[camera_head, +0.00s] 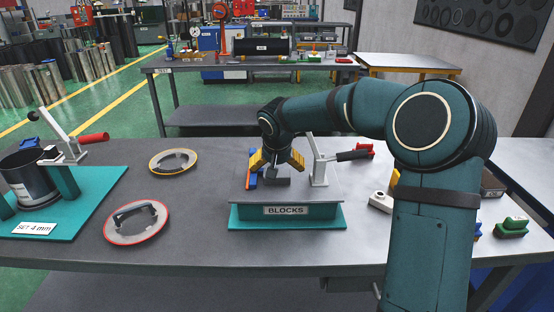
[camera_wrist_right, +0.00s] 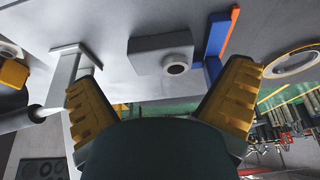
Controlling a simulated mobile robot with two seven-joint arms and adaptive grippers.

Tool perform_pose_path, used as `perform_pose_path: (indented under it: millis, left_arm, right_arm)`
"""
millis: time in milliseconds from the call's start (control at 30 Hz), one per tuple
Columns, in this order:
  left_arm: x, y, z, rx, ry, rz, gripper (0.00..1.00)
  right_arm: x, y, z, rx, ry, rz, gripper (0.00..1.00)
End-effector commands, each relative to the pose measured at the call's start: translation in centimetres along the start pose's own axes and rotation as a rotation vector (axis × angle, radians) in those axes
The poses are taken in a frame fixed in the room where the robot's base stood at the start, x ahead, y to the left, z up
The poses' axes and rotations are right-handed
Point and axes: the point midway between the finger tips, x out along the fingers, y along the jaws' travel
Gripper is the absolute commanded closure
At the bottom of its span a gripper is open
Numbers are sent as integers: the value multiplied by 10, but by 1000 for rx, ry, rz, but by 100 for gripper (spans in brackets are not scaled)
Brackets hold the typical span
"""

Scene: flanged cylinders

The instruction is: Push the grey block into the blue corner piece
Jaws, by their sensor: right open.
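The grey block (camera_head: 277,182) lies on the top plate of the fixture labelled BLOCKS. In the right wrist view the grey block (camera_wrist_right: 150,52) shows a round dark-centred boss on one face. The blue corner piece (camera_head: 252,168), with an orange strip along it, stands left of the block in the head view. In the wrist view the blue corner piece (camera_wrist_right: 214,48) is right of the block, with a narrow gap between them. My right gripper (camera_head: 277,164) is open above the block, its yellow fingers spread to either side. My left gripper is out of view.
A white clamp post with a dark handle (camera_head: 352,155) stands right of the block on the fixture (camera_head: 245,214). Two ringed discs (camera_head: 136,238) and a green-based clamp station (camera_head: 90,215) are left. Small parts lie right. Bare table separates the discs from the fixture.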

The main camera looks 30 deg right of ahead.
Motion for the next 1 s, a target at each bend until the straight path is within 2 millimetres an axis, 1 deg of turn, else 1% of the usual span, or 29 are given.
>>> perform_pose_path:
  millis: [33,100,200,300,500,767,867,900,933,967,1000]
  left_arm:
    - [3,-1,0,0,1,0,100]
    - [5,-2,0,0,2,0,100]
    - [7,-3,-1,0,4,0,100]
    - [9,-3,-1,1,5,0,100]
    - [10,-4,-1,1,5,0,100]
    - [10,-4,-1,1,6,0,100]
    - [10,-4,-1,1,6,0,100]
    - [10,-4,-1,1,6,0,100]
    - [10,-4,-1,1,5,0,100]
    - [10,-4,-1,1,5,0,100]
    - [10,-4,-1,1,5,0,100]
  right_arm:
    - [11,0,1,1,-3,0,0]
    - [22,0,1,0,-2,0,0]
    - [36,0,1,1,-3,0,0]
    - [45,0,0,0,-1,1,0]
    - [52,0,0,1,0,-1,0]
    - [52,0,0,1,0,0,0]
    - [52,0,0,1,0,0,32]
    - [52,0,0,1,0,0,46]
    - [52,0,0,1,0,0,56]
    - [53,0,0,1,0,0,63]
    - [53,0,0,1,0,0,63]
